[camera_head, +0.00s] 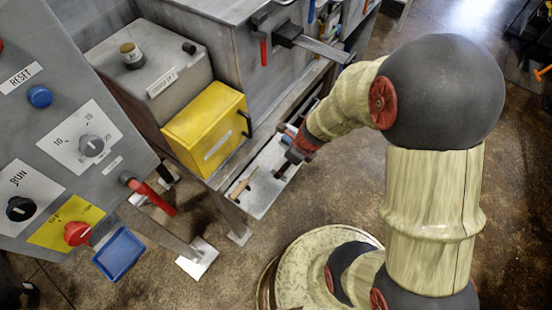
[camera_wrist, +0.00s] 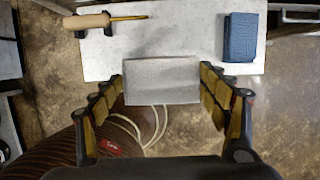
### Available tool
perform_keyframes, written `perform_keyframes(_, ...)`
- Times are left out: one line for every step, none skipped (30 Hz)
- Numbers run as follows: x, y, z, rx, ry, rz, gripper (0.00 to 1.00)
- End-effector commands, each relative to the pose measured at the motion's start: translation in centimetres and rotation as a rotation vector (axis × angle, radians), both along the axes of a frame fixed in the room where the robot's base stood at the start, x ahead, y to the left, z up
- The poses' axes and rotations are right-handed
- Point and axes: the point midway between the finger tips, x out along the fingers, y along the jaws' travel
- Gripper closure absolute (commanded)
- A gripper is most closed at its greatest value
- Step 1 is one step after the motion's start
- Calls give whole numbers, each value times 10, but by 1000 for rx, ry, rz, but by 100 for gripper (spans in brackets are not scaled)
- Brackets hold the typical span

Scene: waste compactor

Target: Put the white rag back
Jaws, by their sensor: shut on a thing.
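The white rag (camera_wrist: 162,82) shows in the wrist view as a pale grey-white folded block. My gripper (camera_wrist: 162,76) is shut on it, with a finger on its left and right sides. Its far edge overlaps the near edge of a pale shelf (camera_wrist: 190,45) in the picture; I cannot tell whether it touches the shelf. In the head view my gripper (camera_head: 284,168) is over the low shelf (camera_head: 263,198) under the machine. The rag is not clearly visible there.
A wooden-handled screwdriver (camera_wrist: 92,21) lies on small holders at the shelf's left. A dark blue folded cloth (camera_wrist: 240,37) lies at its right. A yellow box (camera_head: 205,128) with a black handle is above the shelf. The control panel (camera_head: 60,140) stands at the left.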

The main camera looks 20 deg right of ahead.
Motion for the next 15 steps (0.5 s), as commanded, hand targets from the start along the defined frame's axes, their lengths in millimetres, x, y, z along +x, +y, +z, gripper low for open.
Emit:
perform_keyframes(12,1,-9,1,2,2,49)
perform_keyframes(18,1,-12,0,1,3,49)
perform_keyframes(27,2,-16,0,1,3,49)
perform_keyframes(34,2,-19,-1,1,3,49)
perform_keyframes(41,3,-22,0,1,3,49)
perform_keyframes(48,3,-28,0,2,3,49)
perform_keyframes(52,3,-35,1,3,3,49)
perform_keyframes(56,3,-41,0,2,3,49)
perform_keyframes(62,4,-48,0,2,3,49)
perform_keyframes(66,4,-52,1,3,3,49)
perform_keyframes(70,4,-56,0,2,3,49)
perform_keyframes(74,4,-60,0,1,3,49)
perform_keyframes(76,5,-63,0,1,3,49)
perform_keyframes(79,5,-65,1,1,3,49)
perform_keyframes(81,5,-67,0,0,4,49)
